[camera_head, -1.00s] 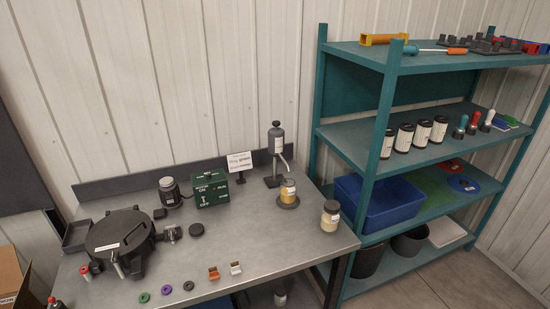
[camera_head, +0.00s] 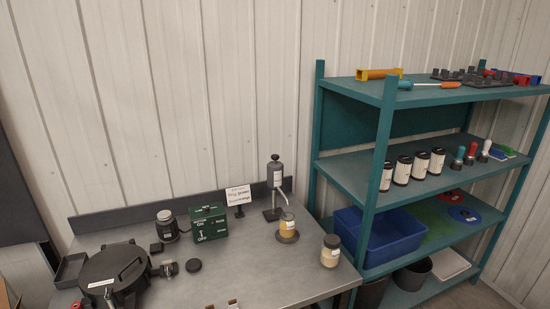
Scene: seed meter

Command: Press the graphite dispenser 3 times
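The graphite dispenser (camera_head: 275,172) stands upright at the back right of the grey workbench (camera_head: 257,269). It is a dark grey bottle with a pale label, a knob on top and a curved spout reaching down to the right, on a dark base. A jar with yellow contents (camera_head: 286,224) stands on a round dark pad just in front of it, near the spout. A small sign (camera_head: 238,194) stands to its left; its text is too small to read. Neither of my grippers shows in the view.
A green switch box (camera_head: 209,223) and a dark jar (camera_head: 167,225) stand left of the sign. The black seed meter (camera_head: 114,274) is at the front left. A pale jar (camera_head: 330,252) stands near the bench's right edge. A teal shelf (camera_head: 407,165) rises to the right.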

